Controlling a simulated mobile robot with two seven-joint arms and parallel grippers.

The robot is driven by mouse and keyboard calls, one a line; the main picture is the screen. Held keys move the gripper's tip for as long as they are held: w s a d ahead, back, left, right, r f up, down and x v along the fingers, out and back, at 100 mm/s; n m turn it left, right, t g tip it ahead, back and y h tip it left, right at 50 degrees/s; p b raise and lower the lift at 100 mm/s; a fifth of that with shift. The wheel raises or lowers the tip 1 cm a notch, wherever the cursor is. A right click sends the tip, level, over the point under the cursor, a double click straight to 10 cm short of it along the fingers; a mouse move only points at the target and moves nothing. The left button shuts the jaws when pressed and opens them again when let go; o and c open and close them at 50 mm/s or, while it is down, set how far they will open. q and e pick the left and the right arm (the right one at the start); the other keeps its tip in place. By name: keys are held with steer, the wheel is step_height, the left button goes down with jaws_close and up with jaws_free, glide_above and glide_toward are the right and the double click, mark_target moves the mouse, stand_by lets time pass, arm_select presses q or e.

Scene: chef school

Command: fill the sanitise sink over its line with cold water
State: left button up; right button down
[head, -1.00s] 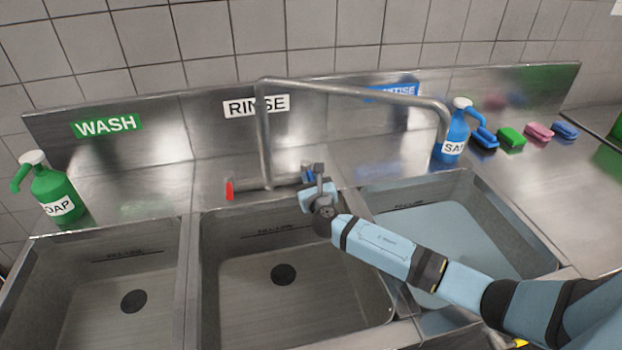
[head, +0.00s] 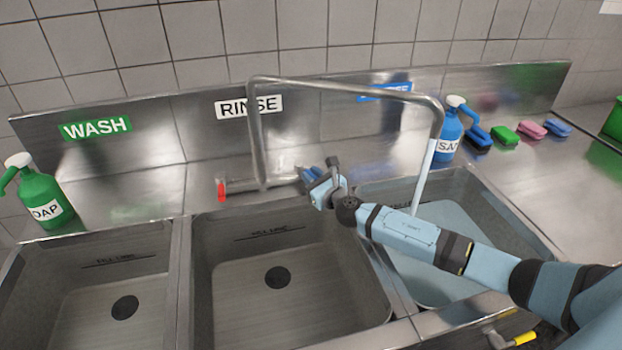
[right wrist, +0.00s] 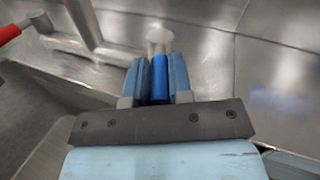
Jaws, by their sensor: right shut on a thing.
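My right gripper (head: 314,180) is shut on the blue tap handle (right wrist: 159,80), beside the base of the tap; its fingers sit on both sides of the handle in the right wrist view. The tap's spout (head: 350,88) reaches over the sanitise sink (head: 512,215) at the right. A pale water stream (head: 424,178) runs from the spout's end into that sink. Pale blue water (head: 470,232) stands in the sink. Its fill line cannot be made out now, with my arm crossing in front. My left gripper is not in view.
The red tap handle (head: 221,190) is at the tap's left end. The rinse sink (head: 240,310) and wash sink (head: 80,300) look empty. A green soap bottle (head: 38,190) stands at left, a blue one (head: 450,128) behind the sanitise sink. A yellow-handled valve (head: 524,338) is at front right.

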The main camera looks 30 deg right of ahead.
steer(key=c, duration=1)
jaws_free()
steer(key=shift+c, duration=0.2)
steer(key=shift+s, duration=0.1)
steer(key=s+d, duration=0.1)
steer(key=s, duration=1.2)
steer(key=shift+s+d+b, duration=0.15)
steer(key=shift+s+b, duration=0.15)
steer(key=shift+b, duration=0.1)
